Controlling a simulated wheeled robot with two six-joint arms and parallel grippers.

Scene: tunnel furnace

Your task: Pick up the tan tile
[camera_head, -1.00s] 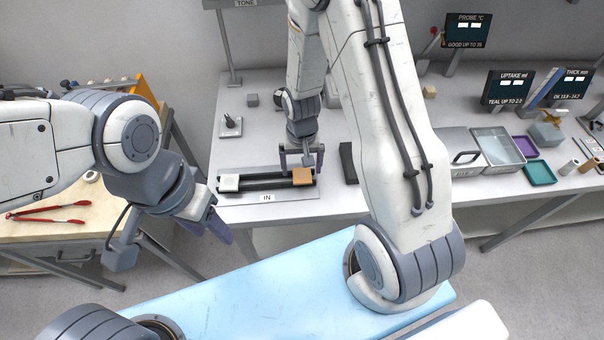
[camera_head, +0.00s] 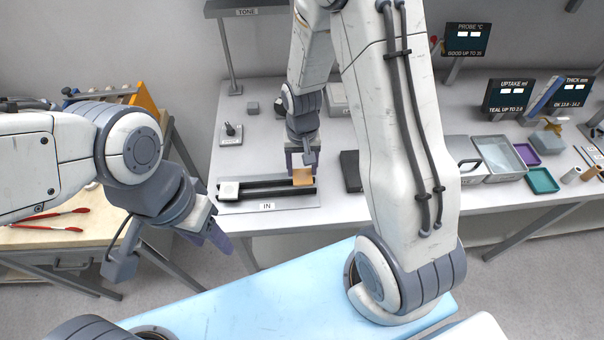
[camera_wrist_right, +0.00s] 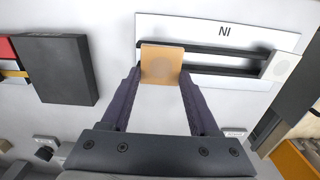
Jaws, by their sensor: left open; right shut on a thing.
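The tan tile (camera_head: 302,177) is at the right end of the dark rails marked IN. My right gripper (camera_head: 302,164) is above and behind it, shut on it. In the right wrist view the tan tile (camera_wrist_right: 161,66) sits between the tips of my right gripper's fingers (camera_wrist_right: 161,78), in front of the rails. I cannot tell how far it is clear of the rails. A pale tile (camera_head: 229,190) lies at the rails' left end. My left gripper (camera_head: 214,236) is open and empty, away from the tiles, in front of the table's left edge.
The dark rails (camera_head: 265,194) lie on a grey plate near the table's front edge. A dark block (camera_head: 351,171) stands right of them. A small knobbed fixture (camera_head: 231,134) stands behind. Trays (camera_head: 498,158) and gauges are at the far right.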

